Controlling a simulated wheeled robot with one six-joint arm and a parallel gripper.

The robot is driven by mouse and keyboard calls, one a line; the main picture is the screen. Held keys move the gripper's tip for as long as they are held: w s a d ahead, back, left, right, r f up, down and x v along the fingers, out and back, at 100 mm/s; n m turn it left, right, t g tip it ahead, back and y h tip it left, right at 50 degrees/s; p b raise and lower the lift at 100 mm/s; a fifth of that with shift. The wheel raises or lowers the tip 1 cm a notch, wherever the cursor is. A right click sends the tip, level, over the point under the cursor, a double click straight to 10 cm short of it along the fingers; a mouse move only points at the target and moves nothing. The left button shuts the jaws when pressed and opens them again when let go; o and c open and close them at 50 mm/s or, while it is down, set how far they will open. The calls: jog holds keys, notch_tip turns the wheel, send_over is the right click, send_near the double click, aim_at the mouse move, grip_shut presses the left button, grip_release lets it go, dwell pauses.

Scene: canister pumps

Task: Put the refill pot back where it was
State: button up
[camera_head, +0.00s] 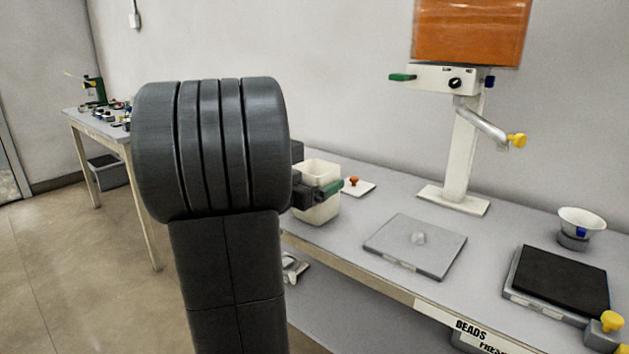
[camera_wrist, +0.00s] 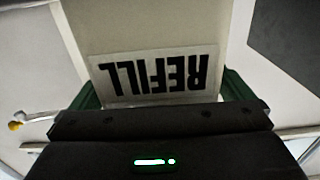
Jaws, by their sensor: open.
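The refill pot (camera_head: 318,174) is a cream, square-sided container on the left part of the grey bench, and it looks upright. In the wrist view the pot (camera_wrist: 150,28) fills the middle, with its label reading REFILL upside down. My arm hides part of the bench left of the pot.
A white card (camera_head: 354,187) with a small orange-red knob lies just behind the pot. A grey plate (camera_head: 415,248) is to the right. A pump stand (camera_head: 461,150), a white bowl (camera_head: 582,223) and a black-topped scale (camera_head: 560,278) stand farther right. A side table (camera_head: 98,127) is far left.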

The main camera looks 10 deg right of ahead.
jog(key=shift+a+r, duration=0.1)
jog(key=shift+r, duration=0.05)
jog(key=p+v, duration=0.3)
jog(key=v, duration=0.8)
jog(key=shift+s+a, duration=0.25)
jog(key=shift+s, duration=0.1)
